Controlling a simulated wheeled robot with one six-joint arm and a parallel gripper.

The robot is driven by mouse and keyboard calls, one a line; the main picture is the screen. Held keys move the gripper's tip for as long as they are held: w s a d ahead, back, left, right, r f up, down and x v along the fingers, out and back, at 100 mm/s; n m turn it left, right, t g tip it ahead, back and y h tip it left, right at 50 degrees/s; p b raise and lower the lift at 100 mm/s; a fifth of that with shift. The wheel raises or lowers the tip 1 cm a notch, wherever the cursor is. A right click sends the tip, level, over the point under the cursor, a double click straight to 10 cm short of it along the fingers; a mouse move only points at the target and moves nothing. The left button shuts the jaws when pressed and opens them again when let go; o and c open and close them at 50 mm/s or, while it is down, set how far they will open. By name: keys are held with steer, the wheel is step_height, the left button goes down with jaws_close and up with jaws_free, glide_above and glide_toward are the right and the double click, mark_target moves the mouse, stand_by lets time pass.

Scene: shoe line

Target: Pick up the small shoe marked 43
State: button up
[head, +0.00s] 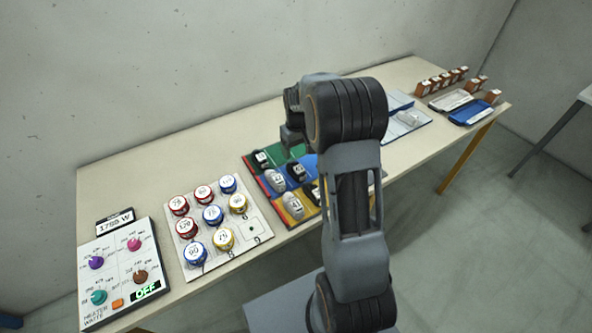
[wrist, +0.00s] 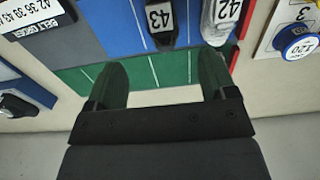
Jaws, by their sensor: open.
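The black shoe marked 43 (wrist: 161,22) shows at the top middle of the wrist view, partly cut off by the frame edge. It lies on the blue part of the coloured mat (wrist: 120,30). A pale grey shoe marked 42 (wrist: 222,22) lies just right of it. My gripper (wrist: 162,82) is open and empty, its fingers apart over the green strip, with shoe 43 beyond the gap between them. In the head view my gripper (head: 292,140) hangs above the mat.
A white board of round numbered tins (head: 212,213) and a knob panel (head: 120,270) lie left of the mat in the head view. Blue and white trays (head: 470,112) and upright brown blocks (head: 440,80) stand far right. The table behind the mat is clear.

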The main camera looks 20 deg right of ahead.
mark_target(296, 166)
steer(key=shift+w+a+f+p, duration=0.1)
steer(key=shift+f+p, duration=0.4)
steer(key=shift+f, duration=2.25)
steer(key=shift+a+f+p, duration=0.1)
steer(key=shift+f+p, duration=0.35)
steer(key=shift+f, duration=2.3)
steer(key=c, duration=1)
